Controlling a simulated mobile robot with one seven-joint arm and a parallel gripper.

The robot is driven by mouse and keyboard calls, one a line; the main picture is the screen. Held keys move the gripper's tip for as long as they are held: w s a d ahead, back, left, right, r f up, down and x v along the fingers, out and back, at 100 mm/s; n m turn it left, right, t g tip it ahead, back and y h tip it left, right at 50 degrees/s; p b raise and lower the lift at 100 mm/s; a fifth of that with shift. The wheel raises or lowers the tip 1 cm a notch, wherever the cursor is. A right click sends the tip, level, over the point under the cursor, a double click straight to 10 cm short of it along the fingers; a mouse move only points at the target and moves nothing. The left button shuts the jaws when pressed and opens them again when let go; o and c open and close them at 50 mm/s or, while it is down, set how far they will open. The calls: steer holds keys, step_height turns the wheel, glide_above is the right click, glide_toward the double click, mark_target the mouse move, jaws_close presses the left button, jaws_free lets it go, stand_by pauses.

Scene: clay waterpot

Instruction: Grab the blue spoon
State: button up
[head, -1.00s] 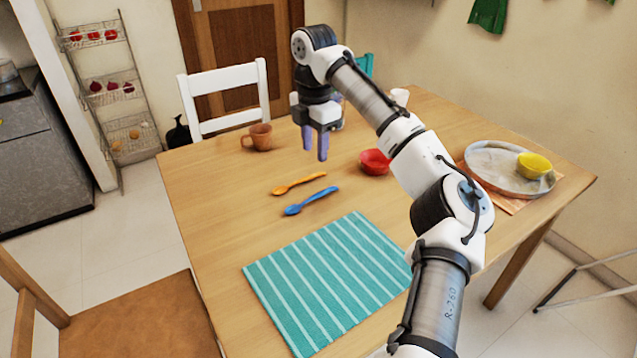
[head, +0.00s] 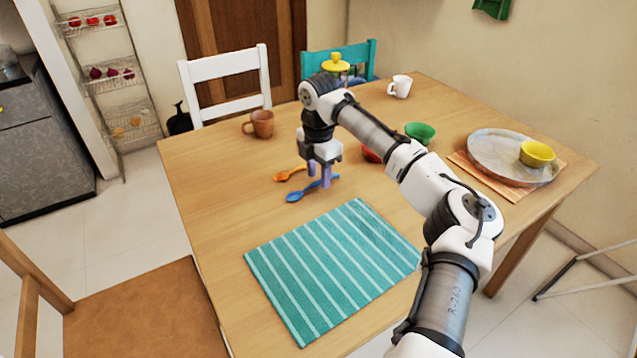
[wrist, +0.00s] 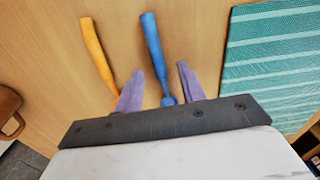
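The blue spoon (head: 295,197) lies on the wooden table, just in front of the orange spoon (head: 286,175). My gripper (head: 318,178) is above the blue spoon, pointing down, and hides its middle in the head view. In the wrist view, the blue spoon (wrist: 153,45) runs between the two spread purple fingers of my gripper (wrist: 160,69), which is open and empty. Its lower end passes out of sight behind the gripper body. The orange spoon (wrist: 96,48) lies outside the fingers, to the left. The exact height of the fingertips over the table is hard to tell.
A teal striped placemat (head: 335,265) lies in front of the spoons. A red bowl (head: 371,154), partly behind my arm, and a green bowl (head: 421,132) stand to the right. A brown mug (head: 261,124) is at the back left. A round tray (head: 490,160) holds a yellow bowl (head: 537,153).

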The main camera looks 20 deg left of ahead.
steer(key=shift+f, duration=0.6)
jaws_close()
steer(key=shift+r, duration=0.1)
